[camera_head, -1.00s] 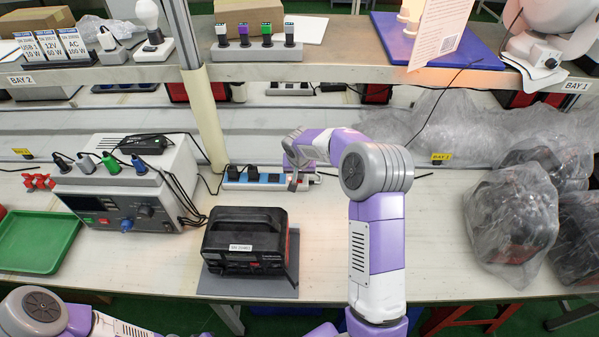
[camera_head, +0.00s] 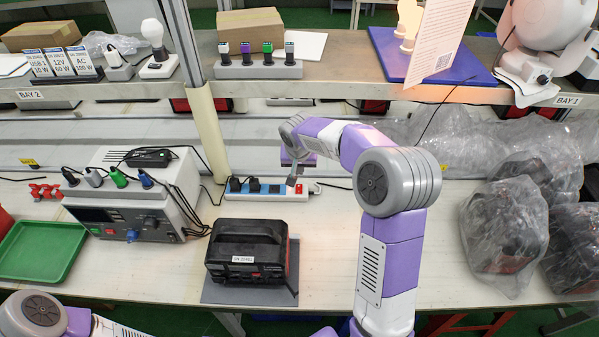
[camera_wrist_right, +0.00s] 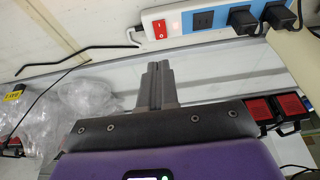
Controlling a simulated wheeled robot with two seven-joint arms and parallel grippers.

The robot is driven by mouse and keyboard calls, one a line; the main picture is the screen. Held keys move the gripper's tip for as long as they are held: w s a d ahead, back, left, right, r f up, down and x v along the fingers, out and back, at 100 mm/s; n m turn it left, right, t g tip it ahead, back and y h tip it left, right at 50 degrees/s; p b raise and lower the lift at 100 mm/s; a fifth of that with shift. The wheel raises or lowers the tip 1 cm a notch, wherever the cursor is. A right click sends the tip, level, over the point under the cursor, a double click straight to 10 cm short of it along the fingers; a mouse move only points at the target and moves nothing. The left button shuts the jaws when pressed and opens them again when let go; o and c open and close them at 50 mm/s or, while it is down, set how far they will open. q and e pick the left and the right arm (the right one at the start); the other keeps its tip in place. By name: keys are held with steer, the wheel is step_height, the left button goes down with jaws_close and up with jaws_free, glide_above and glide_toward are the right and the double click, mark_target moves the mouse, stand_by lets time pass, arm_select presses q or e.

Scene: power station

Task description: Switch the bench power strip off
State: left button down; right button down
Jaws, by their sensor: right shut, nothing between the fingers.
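The bench power strip (camera_head: 268,191) is white and blue and lies at the back of the bench, with black plugs in its left part. Its red rocker switch (camera_head: 299,188) is near the right end; the wrist view shows the switch (camera_wrist_right: 159,29) close up in the white end section. My right gripper (camera_head: 292,180) is shut and empty, just above and beside the switch. In the wrist view its fingertips (camera_wrist_right: 157,66) point toward the switch, with a visible gap between. My left gripper is out of view; only part of the left arm shows at bottom left.
A black power unit (camera_head: 246,252) stands on a grey mat in front of the strip. A bench supply with cables (camera_head: 130,200) and a green tray (camera_head: 40,248) are to the left. Bagged items (camera_head: 505,235) fill the right. A shelf (camera_head: 330,88) runs above.

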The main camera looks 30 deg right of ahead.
mark_target(299, 185)
steer(key=shift+s+a+r, duration=0.1)
steer(key=shift+s+r, duration=0.05)
steer(key=shift+r, duration=0.4)
steer(key=shift+w+d+r, duration=0.15)
steer(key=shift+w+d, duration=0.15)
steer(key=shift+w, duration=0.3)
steer(key=b+x, duration=0.1)
steer(key=x, duration=0.3)
steer(key=b+x, duration=0.1)
steer(key=x, duration=0.4)
steer(key=b+x, duration=0.1)
steer(key=x, duration=0.4)
steer(key=shift+s+a+b, duration=0.25)
steer(key=shift+s+b, duration=0.05)
steer(key=shift+b, duration=0.05)
